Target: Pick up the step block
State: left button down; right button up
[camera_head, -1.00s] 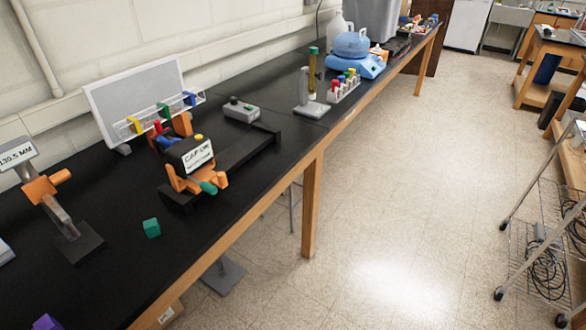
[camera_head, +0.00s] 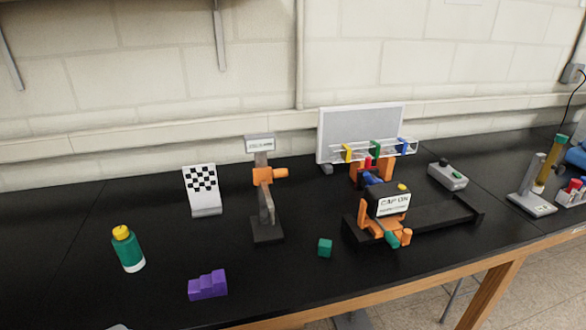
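The step block (camera_head: 208,285) is a purple block with a stepped top. It lies on the black table near the front edge, left of centre in the head view. No gripper is touching it. A small pale shape shows at the bottom edge of the picture, and I cannot tell what it is. Neither of my grippers can be made out in the view.
A green bottle with a yellow cap (camera_head: 127,248) stands left of the block. A small green cube (camera_head: 325,247) lies to the right. Behind are a checkered stand (camera_head: 203,190), a grey post with an orange clamp (camera_head: 264,205) and a black rig (camera_head: 390,212). Bare tabletop surrounds the block.

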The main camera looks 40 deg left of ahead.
aim_at(215, 284)
jog(key=u, duration=1.65)
jog(key=k, duration=1.1)
jog(key=z, duration=1.55)
jog(key=i, duration=1)
jog(key=u, duration=0.85)
jog(key=i, duration=0.75)
jog(key=u, duration=0.85)
